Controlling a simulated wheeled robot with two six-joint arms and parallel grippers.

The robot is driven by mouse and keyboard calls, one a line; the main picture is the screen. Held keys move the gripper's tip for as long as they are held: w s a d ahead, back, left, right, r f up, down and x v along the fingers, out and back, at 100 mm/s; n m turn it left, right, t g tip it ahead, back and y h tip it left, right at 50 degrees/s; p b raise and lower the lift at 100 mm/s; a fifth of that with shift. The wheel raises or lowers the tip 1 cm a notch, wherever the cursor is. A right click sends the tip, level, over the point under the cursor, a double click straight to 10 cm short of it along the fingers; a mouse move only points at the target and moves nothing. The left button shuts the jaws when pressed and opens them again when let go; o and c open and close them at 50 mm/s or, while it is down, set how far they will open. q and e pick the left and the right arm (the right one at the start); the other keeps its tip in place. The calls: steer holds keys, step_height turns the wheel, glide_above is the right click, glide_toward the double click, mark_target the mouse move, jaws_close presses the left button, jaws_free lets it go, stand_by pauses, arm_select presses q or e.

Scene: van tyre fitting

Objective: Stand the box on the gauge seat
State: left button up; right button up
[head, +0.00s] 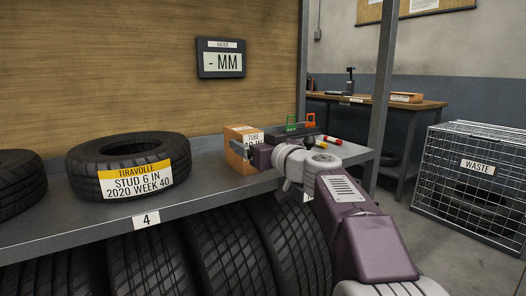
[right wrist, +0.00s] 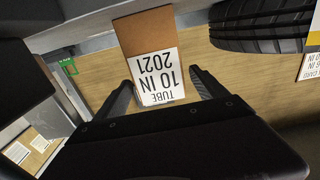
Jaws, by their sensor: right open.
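The box (head: 236,158), brown card with a white label, stands on the shelf to the right of the tyre marked STUD 6 IN. In the right wrist view the box (right wrist: 145,35) appears upside down, its label reading TUBE 10 IN 2021. My right gripper (head: 246,150) is at the box's right front side. Its jaws (right wrist: 161,80) are open, one finger on each side of the label; I cannot tell whether they touch it. The gauge display (head: 221,60) on the back panel reads "- MM". I cannot make out the gauge seat for certain. My left gripper is not in view.
The tyre (head: 128,165) lies on the shelf (head: 60,222) left of the box. Small green, orange and red items (head: 305,125) sit behind my right gripper. A shelf post (head: 381,90) rises at right. A wire waste cage (head: 470,180) stands on the floor.

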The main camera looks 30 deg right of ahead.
steer(key=s, duration=0.6)
steer(key=shift+d, duration=0.25)
steer(key=shift+s, duration=0.1)
